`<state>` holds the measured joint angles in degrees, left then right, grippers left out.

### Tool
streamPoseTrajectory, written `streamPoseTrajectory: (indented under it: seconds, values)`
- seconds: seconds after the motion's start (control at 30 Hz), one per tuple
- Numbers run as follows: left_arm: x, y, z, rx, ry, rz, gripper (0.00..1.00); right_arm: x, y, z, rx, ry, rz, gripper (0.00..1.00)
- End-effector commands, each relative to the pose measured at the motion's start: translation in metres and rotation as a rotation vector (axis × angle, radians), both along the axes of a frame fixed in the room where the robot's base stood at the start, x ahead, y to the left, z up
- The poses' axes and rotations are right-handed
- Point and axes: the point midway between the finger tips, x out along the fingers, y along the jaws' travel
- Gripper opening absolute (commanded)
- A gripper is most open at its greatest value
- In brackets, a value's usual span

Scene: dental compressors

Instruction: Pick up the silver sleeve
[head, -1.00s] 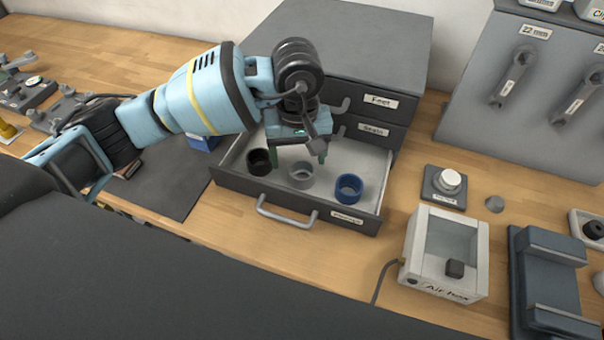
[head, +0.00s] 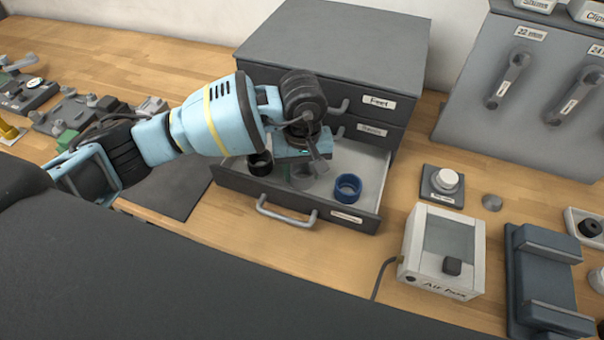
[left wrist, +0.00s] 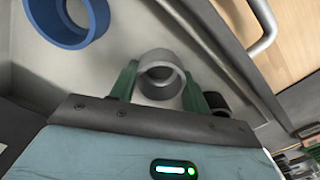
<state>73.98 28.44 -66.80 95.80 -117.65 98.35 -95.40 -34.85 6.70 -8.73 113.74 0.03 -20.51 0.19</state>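The silver sleeve (head: 303,181) stands in the open drawer, partly hidden by my gripper in the head view. In the left wrist view the silver sleeve (left wrist: 159,88) shows between the two green fingers. My left gripper (head: 305,173) is lowered into the drawer over the sleeve. Its fingers are apart, one on each side of the sleeve, in the left wrist view (left wrist: 160,72). I cannot tell whether they touch it. My right gripper is not in view.
A black sleeve (head: 260,163) stands left of the silver one and a blue sleeve (head: 348,187) stands right of it. The drawer (head: 240,185) has raised walls and a front handle (head: 285,213). The cabinet (head: 335,45) rises behind. An air box (head: 440,250) stands to the right.

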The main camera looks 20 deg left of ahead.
Motion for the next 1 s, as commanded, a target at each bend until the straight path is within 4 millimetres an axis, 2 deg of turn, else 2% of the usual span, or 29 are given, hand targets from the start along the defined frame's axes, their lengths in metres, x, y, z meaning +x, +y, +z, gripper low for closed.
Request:
streamPoseTrajectory:
  seconds: [0.03,0.1,0.3,0.43,0.8,1.0]
  values:
    - [0.000,0.000,0.000,0.000,0.000,0.000,0.31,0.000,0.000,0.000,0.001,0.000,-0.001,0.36]
    - [0.000,0.000,0.001,0.000,-0.001,0.000,0.23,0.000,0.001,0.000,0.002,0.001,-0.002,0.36]
    - [0.000,0.000,0.001,0.000,-0.001,0.000,0.23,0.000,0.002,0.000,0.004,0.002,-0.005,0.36]
    - [0.001,0.000,0.010,-0.001,-0.004,0.001,0.23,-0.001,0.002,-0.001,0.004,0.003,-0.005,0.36]
    - [0.001,0.000,0.074,-0.001,-0.004,0.000,0.23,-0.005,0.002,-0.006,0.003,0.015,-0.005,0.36]
    - [0.000,0.000,0.096,0.000,-0.001,0.000,0.23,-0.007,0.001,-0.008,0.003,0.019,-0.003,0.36]
